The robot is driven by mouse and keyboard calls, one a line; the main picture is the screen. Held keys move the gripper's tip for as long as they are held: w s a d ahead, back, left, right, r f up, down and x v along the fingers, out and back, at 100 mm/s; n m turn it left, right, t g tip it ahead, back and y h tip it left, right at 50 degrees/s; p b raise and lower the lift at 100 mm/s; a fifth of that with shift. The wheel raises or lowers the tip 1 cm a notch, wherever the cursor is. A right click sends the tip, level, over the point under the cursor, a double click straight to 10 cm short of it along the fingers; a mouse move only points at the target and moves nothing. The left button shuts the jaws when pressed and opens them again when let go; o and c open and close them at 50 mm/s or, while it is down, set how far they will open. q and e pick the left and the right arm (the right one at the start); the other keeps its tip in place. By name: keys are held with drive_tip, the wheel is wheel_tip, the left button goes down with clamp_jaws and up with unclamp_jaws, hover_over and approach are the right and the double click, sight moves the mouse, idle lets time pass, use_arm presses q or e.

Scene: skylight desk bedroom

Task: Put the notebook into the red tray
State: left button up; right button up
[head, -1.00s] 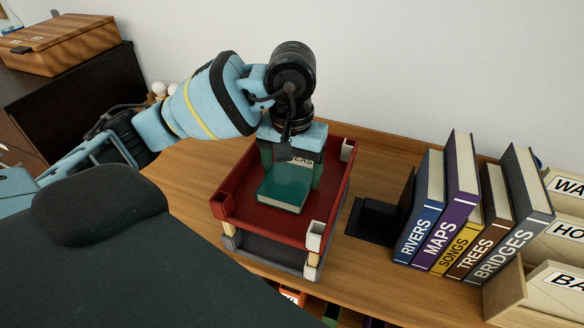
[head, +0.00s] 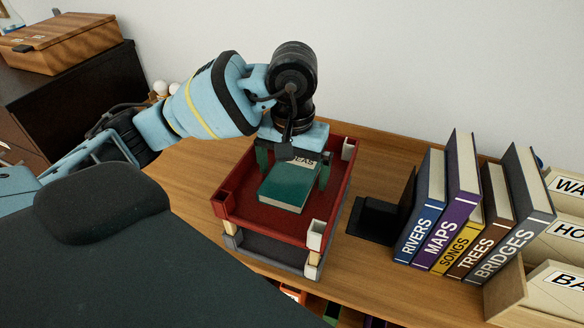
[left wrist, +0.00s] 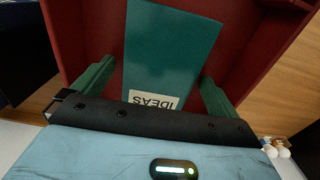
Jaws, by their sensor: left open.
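The green notebook (head: 289,187), with a pale label on its cover, lies flat inside the red tray (head: 228,193) in the head view. In the left wrist view the notebook (left wrist: 165,55) shows its label "IDEAS" between the fingers, and the tray's red wall (left wrist: 65,35) rises at the side. My left gripper (head: 293,175) is over the tray, pointing down, with its green fingers open on either side of the notebook. In the left wrist view, gaps show between the notebook and both fingers. My right gripper is not in view.
A grey tray (head: 268,250) sits under the red one on the wooden desk (head: 180,180). A black bookend (head: 375,217) and a row of upright books (head: 450,205) stand to the right, with labelled file boxes (head: 555,290) beyond. A wall is behind.

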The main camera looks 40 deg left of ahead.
sight(293, 174)
use_arm(q)
wheel_tip(293, 174, up, 12)
drive_tip(key=p, duration=0.1)
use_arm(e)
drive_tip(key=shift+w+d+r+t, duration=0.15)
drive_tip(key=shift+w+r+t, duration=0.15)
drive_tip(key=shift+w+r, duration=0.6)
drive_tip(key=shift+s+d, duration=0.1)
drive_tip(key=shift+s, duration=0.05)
